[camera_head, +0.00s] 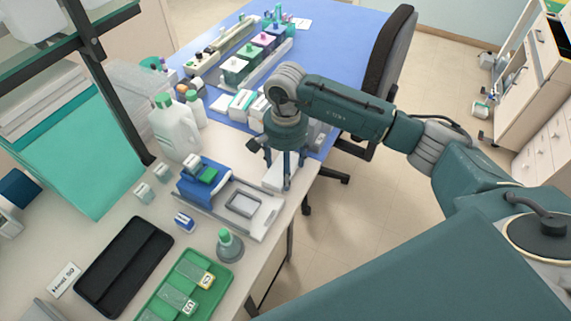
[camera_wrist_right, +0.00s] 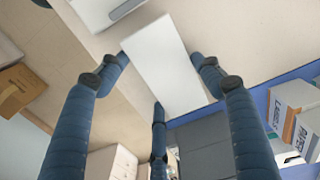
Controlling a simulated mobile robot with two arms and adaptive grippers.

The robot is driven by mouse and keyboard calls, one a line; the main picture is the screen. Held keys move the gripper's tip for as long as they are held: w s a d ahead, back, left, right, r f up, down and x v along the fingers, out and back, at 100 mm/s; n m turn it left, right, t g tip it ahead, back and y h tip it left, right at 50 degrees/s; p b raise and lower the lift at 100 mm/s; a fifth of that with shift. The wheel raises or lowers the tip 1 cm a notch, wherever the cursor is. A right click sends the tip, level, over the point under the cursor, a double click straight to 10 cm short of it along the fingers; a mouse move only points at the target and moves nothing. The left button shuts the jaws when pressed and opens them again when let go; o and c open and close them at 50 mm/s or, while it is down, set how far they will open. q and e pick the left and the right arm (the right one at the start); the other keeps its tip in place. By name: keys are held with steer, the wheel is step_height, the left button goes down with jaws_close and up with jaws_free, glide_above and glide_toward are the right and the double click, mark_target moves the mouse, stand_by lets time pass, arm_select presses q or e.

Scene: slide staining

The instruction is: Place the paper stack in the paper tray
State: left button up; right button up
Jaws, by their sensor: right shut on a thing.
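The paper stack is a white block that shows in the right wrist view (camera_wrist_right: 165,65) between my right gripper's fingers (camera_wrist_right: 165,72). In the head view my right gripper (camera_head: 284,180) points down at the counter's right edge, shut on the white stack (camera_head: 273,177), which is partly hidden by the fingers. A pale flat tray with a grey rectangular frame (camera_head: 266,217) lies just in front of the gripper; it may be the paper tray. A pale edge with a grey slot at the top of the right wrist view may be part of it. My left gripper is not in view.
A blue box (camera_head: 196,186) with a green item stands left of the pale tray. A green-capped bottle (camera_head: 230,246) and a green tray (camera_head: 150,311) are nearer. White jugs (camera_head: 174,130) stand behind. Small labelled boxes (camera_head: 240,103) sit on the blue surface beyond the gripper.

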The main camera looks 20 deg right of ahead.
steer(key=o, duration=1.2)
steer(key=shift+f, duration=0.1)
steer(key=shift+o, duration=0.2)
